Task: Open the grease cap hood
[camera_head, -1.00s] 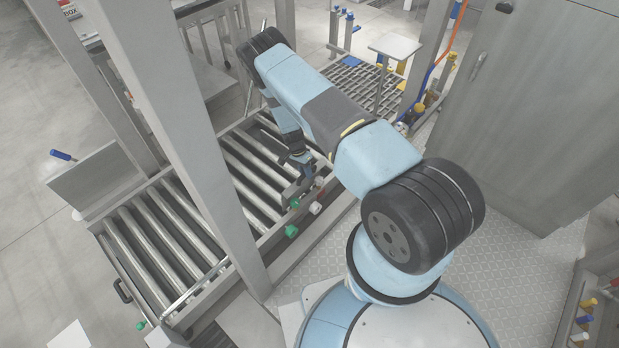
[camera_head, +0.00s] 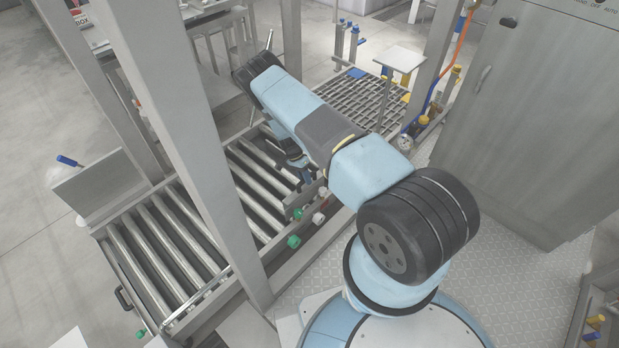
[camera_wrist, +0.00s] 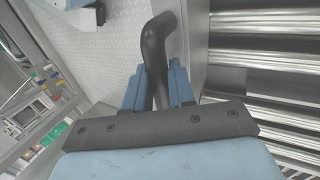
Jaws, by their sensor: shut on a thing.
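In the wrist view, my gripper (camera_wrist: 157,82) has its two blue fingers closed around a black bent handle (camera_wrist: 155,40). The handle runs down between the fingers and curves to the right at its top end. In the head view, my gripper (camera_head: 305,178) is small and partly hidden by my own arm, low at the conveyor's right side. I cannot make out a grease cap hood clearly in either view, nor what the handle is fixed to. A white cap (camera_head: 318,219) and green knobs (camera_head: 293,241) sit on the conveyor's side rail close below the gripper.
The roller conveyor (camera_head: 165,236) lies left of my arm, and its rollers also show in the wrist view (camera_wrist: 265,55). A grey post (camera_head: 185,130) rises in front of it. A tall grey cabinet (camera_head: 535,110) stands at right. Patterned floor plate (camera_head: 510,265) is clear.

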